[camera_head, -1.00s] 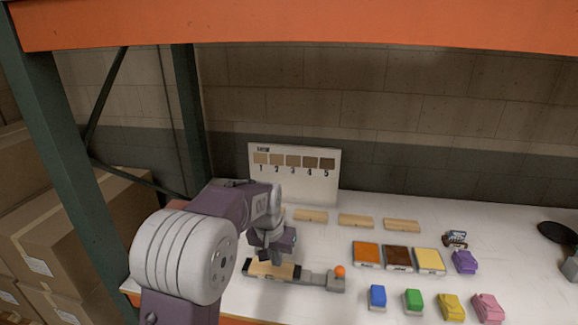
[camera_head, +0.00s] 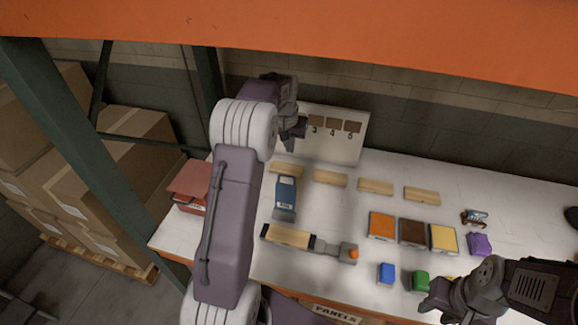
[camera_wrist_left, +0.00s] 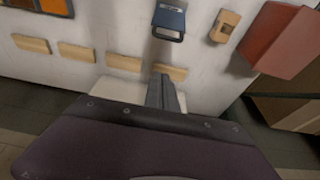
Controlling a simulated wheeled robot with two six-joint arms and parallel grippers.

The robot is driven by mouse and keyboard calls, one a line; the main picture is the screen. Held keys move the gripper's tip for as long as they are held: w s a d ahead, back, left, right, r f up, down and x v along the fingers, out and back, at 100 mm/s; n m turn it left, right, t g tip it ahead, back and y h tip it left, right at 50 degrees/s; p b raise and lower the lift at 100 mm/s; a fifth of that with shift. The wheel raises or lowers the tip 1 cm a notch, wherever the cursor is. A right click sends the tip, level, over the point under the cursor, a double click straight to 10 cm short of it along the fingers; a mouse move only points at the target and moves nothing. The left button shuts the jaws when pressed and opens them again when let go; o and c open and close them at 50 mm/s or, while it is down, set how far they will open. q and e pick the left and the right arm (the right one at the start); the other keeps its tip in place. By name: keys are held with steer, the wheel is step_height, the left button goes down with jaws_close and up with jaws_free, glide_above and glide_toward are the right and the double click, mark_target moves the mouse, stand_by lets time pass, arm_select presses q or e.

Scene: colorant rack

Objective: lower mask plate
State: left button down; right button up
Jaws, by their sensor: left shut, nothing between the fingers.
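A long jig holding a pale wood panel (camera_head: 286,236) lies on the white table. A grey arm with an orange knob (camera_head: 353,254) joins its right end. No part can be told clearly as the mask plate. My left gripper (camera_head: 301,128) is shut and empty, raised in front of the numbered sample board (camera_head: 338,145), away from the jig. In the left wrist view its shut fingers (camera_wrist_left: 163,90) show near a wood strip. My right gripper (camera_head: 425,302) is low at the right, near the coloured blocks; its jaws are unclear.
A blue labelled tool (camera_head: 286,192) stands behind the jig, with a red box (camera_head: 188,184) to its left. Several wood strips (camera_head: 375,187) lie along the back. Orange, brown and yellow trays (camera_head: 411,232) and a blue block (camera_head: 386,272) are to the right.

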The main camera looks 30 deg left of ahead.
arm_select(q)
step_height(320, 180, down, 10)
steer(key=s+p, duration=0.1)
steer(key=p, duration=0.5)
steer(key=shift+r, duration=0.2)
steer(key=shift+w+f, duration=0.15)
steer(key=shift+w, duration=0.05)
